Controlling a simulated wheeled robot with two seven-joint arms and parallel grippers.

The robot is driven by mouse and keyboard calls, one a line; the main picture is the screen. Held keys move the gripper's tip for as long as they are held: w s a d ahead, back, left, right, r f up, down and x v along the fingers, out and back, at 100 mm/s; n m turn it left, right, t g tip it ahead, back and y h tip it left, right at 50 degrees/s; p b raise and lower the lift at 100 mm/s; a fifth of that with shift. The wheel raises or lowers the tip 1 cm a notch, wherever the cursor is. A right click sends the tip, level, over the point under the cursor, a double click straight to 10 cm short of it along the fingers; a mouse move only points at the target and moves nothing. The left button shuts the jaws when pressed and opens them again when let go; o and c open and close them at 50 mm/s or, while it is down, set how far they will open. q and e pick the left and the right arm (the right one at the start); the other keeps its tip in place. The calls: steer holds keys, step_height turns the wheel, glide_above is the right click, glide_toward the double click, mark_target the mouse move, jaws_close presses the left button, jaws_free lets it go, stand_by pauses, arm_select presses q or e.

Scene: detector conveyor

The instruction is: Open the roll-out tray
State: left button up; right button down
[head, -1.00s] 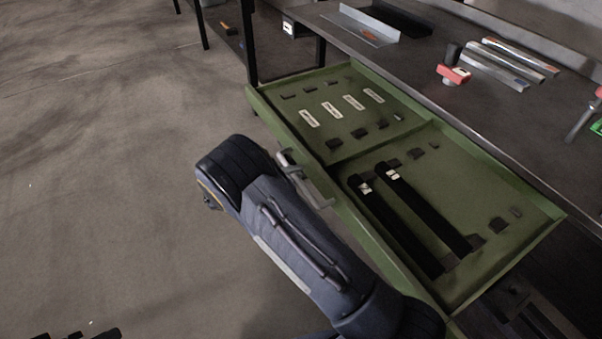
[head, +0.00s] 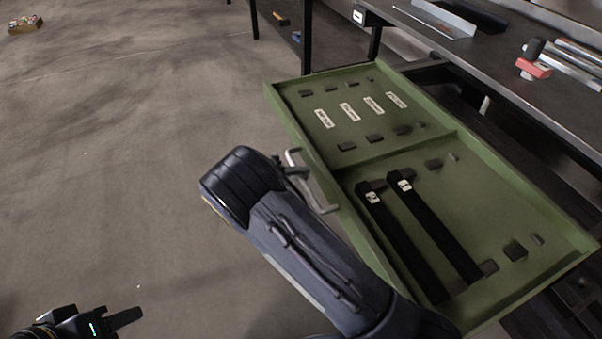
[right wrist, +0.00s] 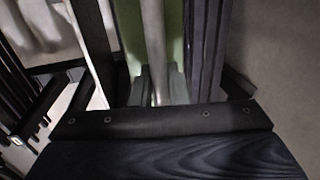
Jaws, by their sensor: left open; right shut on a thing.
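The green roll-out tray (head: 375,262) stands well out from under the grey workbench (head: 470,62). A grey bar handle (head: 318,190) is fixed to its front wall. My right gripper (head: 292,172) is at the far part of this handle, mostly hidden behind its own arm. In the right wrist view, its fingers (right wrist: 158,70) are on both sides of the light handle bar (right wrist: 154,45), with the green front behind. My left gripper (head: 105,322) is at the bottom left of the head view, partly cut off, empty and away from the tray.
Two long black bars (head: 438,228) lie in the near tray compartment. Several labelled slots are in the far one. A red-and-black item (head: 533,65) and metal profiles lie on the bench. The floor to the left is clear, with a small box (head: 25,25) far off.

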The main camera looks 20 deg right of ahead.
steer(key=shift+a, duration=0.1)
steer(key=c, duration=1.5)
jaws_free()
steer(key=p+v, duration=0.1)
steer(key=v, duration=0.6)
steer(key=shift+a, duration=0.4)
